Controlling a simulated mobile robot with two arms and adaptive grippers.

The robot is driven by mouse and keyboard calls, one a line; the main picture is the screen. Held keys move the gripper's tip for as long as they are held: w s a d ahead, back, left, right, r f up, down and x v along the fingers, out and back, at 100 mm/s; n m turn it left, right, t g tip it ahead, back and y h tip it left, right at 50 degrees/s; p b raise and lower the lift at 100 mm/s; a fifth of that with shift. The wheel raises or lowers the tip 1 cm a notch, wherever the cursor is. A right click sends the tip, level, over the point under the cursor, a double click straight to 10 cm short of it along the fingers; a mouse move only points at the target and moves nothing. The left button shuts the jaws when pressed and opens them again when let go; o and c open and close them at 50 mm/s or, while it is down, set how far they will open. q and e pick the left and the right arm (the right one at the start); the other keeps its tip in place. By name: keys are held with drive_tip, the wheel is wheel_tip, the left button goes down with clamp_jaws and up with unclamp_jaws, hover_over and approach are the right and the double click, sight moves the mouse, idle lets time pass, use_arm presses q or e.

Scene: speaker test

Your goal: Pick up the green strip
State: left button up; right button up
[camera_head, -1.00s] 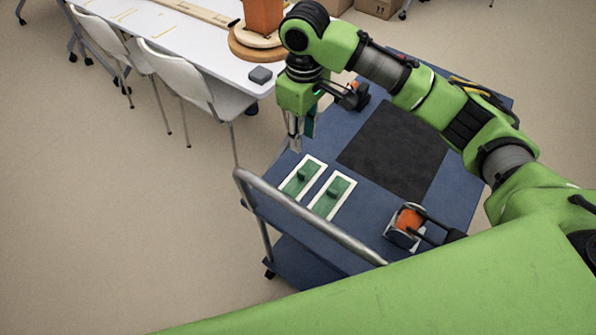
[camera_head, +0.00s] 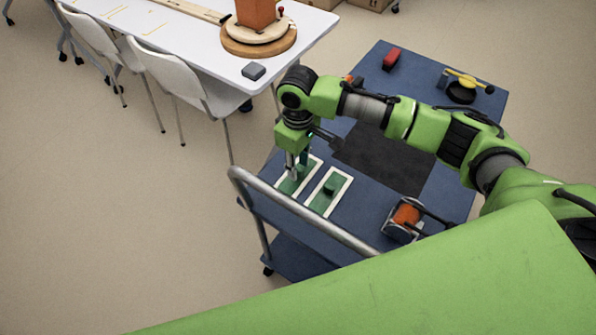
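Two green strips lie side by side in white frames on the blue cart top. The left green strip (camera_head: 285,187) is partly covered by my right gripper (camera_head: 296,170). The right green strip (camera_head: 324,202) shows in full, with a dark green knob (camera_head: 330,188) on it. My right gripper points down with its fingertips at the left strip, where that strip's knob is hidden. A small gap shows between its fingers, so it looks open; contact with the strip cannot be made out. My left gripper is not in view.
The blue cart (camera_head: 362,205) has a grey rail (camera_head: 300,208) along its near left edge. A dark mat (camera_head: 385,160), an orange and silver device (camera_head: 404,218), a red block (camera_head: 391,59) and a yellow-handled tool (camera_head: 463,88) are on it. A white table (camera_head: 195,45) stands at the left.

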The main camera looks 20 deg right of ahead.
wheel_tip(320, 180, down, 2)
drive_tip(key=shift+w, duration=0.1)
drive_tip(key=shift+c, duration=0.4)
clamp_jaws()
